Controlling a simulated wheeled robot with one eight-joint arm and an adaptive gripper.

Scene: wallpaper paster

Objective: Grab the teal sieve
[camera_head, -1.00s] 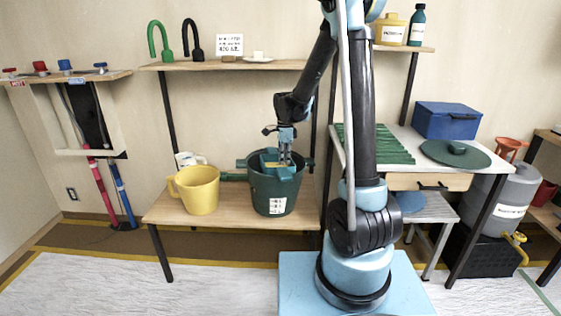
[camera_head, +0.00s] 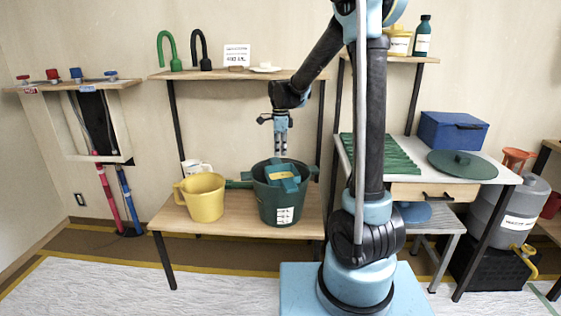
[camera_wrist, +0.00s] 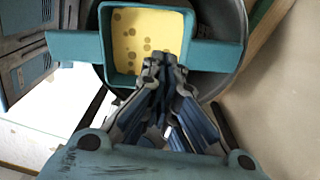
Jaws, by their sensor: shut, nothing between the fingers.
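The teal sieve (camera_head: 283,172) is a square box with a yellow perforated bottom. It rests in the mouth of the dark green bucket (camera_head: 281,210) on the wooden bench. In the wrist view the sieve (camera_wrist: 75,46) has a flat teal arm on each side, reaching over the bucket's rim (camera_wrist: 225,82). My gripper (camera_head: 281,151) is above the sieve in the head view, pointing down, with its fingers together and empty. In the wrist view the fingertips (camera_wrist: 163,66) overlap the sieve's near edge in the picture.
A yellow jug (camera_head: 205,199) stands left of the bucket on the bench (camera_head: 170,222). A shelf (camera_head: 240,74) runs above, behind my arm. To the right, a white table (camera_head: 480,177) holds a blue box (camera_head: 453,131) and a green round lid (camera_head: 463,165).

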